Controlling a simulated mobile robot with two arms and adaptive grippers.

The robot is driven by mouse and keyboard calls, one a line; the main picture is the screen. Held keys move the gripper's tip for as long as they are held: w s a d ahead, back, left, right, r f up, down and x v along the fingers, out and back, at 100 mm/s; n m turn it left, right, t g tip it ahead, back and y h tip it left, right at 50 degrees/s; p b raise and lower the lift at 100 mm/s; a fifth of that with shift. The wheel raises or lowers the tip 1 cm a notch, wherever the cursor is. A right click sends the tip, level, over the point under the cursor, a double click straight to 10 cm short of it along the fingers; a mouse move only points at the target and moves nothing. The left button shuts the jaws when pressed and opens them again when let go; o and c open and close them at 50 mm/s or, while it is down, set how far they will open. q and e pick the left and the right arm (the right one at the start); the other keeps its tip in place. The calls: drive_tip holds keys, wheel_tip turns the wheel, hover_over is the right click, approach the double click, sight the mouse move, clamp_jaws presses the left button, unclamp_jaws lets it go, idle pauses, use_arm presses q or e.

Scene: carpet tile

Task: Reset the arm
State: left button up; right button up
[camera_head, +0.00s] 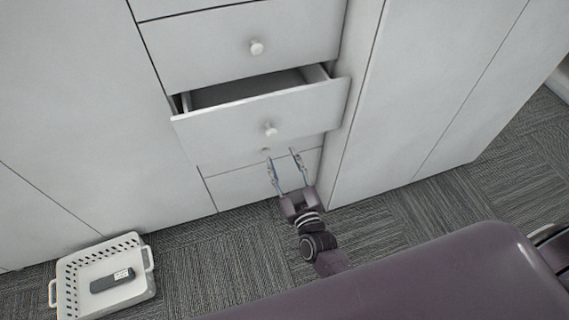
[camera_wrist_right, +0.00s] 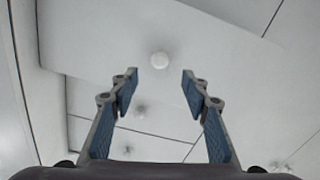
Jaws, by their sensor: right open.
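My right gripper (camera_head: 283,158) is open and empty, in front of the white cabinet's drawers and just below the knob of a pulled-out drawer (camera_head: 225,125). In the right wrist view my right gripper (camera_wrist_right: 160,82) shows its two blue-padded fingers spread apart, with the white round knob (camera_wrist_right: 160,60) beyond the fingertips. The fingers appear clear of the knob. The knob also shows in the head view (camera_head: 270,130). My left gripper is in neither view.
The open drawer juts out from the cabinet; a closed drawer (camera_head: 220,45) is above it. A white basket (camera_head: 68,290) holding a dark remote-like object (camera_head: 112,281) stands on the grey carpet (camera_head: 215,270) at lower left. Carpet between basket and arm is clear.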

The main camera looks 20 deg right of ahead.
drive_tip(key=shift+s, duration=0.6)
drive_tip(key=s+f+g, duration=0.3)
drive_tip(key=s+f, duration=0.3)
drive_tip(key=f, duration=0.4)
drive_tip(key=s+f+g+y, duration=0.1)
drive_tip(key=s+f+g, duration=0.2)
drive_tip(key=s+f, duration=0.5)
drive_tip(key=s+f+g, duration=0.3)
drive_tip(key=s+f, duration=0.2)
drive_tip(key=f, duration=0.8)
drive_tip(key=s+d+f+g, duration=0.2)
drive_tip(key=s+d+f, duration=0.1)
drive_tip(key=s, duration=0.5)
drive_tip(key=s+d+f+g+h, duration=0.1)
drive_tip(key=s+d+f+g, duration=0.2)
drive_tip(key=s, duration=0.6)
drive_tip(key=s+d+f+m+g, duration=0.1)
drive_tip(key=s+d+f+g, duration=0.1)
drive_tip(key=s+f, duration=0.4)
drive_tip(key=s+g, duration=0.1)
drive_tip(key=s, duration=0.2)
drive_tip(key=shift+d+h, duration=0.3)
drive_tip(key=shift+d, duration=0.1)
